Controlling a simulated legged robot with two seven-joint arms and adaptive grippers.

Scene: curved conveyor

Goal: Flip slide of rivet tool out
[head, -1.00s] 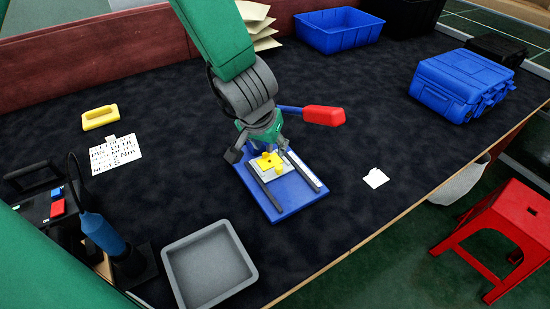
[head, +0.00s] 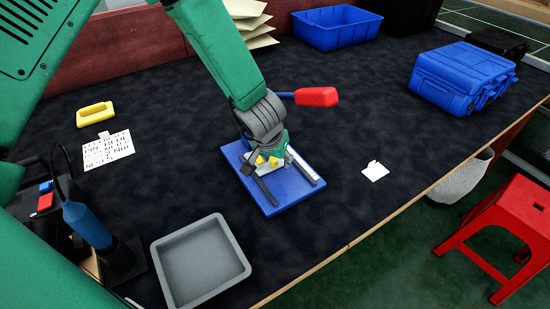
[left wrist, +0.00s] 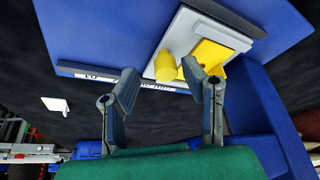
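The rivet tool stands mid-table with a blue base (head: 290,194), two dark rails and a red-tipped lever (head: 316,97). Its slide is a light grey plate (left wrist: 190,35) carrying a yellow piece (left wrist: 212,55) and a yellow round knob (left wrist: 165,67). In the head view the yellow parts (head: 268,161) show just beneath the gripper. My left gripper (head: 268,160) is over the slide, its fingers spread. In the left wrist view the gripper (left wrist: 158,70) has its fingertips apart, with the knob between them in the picture; contact cannot be told. My right gripper is not in view.
A grey tray (head: 242,268) lies at the front. A sheet with printed letters (head: 107,149), a yellow handle-like piece (head: 95,114) and a blue tool in a stand (head: 88,226) are left. A blue bin (head: 337,30) and blue case (head: 462,83) are behind. Table right of the tool is mostly clear.

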